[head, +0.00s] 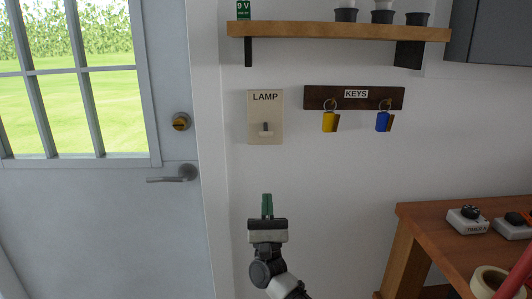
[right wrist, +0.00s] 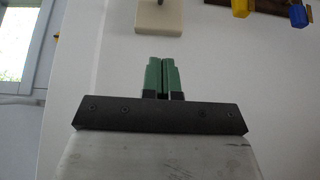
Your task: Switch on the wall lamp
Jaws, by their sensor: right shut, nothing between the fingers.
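The lamp switch plate (head: 265,105) is a beige panel marked LAMP on the white wall, right of the door. Its small toggle (head: 265,128) sits in the lower half of the plate; whether it is up or down is hard to tell. My right gripper (head: 267,197) has green fingers that are shut and empty, below the plate in the picture and apart from it. In the right wrist view the plate's lower part (right wrist: 160,20) shows beyond and above the shut fingertips (right wrist: 165,62). My left gripper is not in view. The lamp itself is not seen.
A key rack (head: 353,98) with yellow and blue key tags hangs right of the plate. A wooden shelf (head: 340,31) is above. A door (head: 90,215) with a lever handle is at left. A workbench (head: 440,232) is at right. The wall around the gripper is clear.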

